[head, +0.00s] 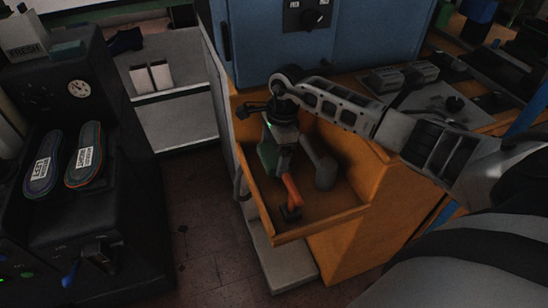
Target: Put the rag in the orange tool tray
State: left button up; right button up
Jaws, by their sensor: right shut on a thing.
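The orange tool tray (334,224) is an open, sloping tray in the middle of the view, on the front of the orange bench. My right arm reaches in from the right, and my right gripper (282,142) points down over the tray's back left part. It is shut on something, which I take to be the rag. The rag's outline is dark and hard to tell from the gripper and the things behind it. A green item (268,157), an orange-handled tool (291,188) and a grey rounded item (323,172) show in or above the tray. My left gripper is out of view.
A blue cabinet (265,45) stands behind the tray. At left, a black machine (130,200) carries two insoles (85,157). A pale shelf (185,105) with two white blocks stands at the back. Brown floor (205,235) lies open between machine and bench.

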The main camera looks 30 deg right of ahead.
aim_at(275, 153)
jog(key=shift+f, duration=1.3)
jog(key=shift+f, duration=0.2)
jog(key=o, duration=0.7)
jog(key=shift+r, duration=0.1)
jog(key=shift+s+d+r, duration=0.1)
jog(key=shift+d+r, duration=0.1)
jog(key=shift+r, duration=1.1)
jog(key=shift+w+d+r, duration=0.1)
jog(key=shift+d+r, duration=0.05)
jog(key=shift+r, duration=1.1)
jog(key=shift+s+d+r, duration=0.1)
jog(key=shift+d+r, duration=0.1)
jog(key=shift+r, duration=1.1)
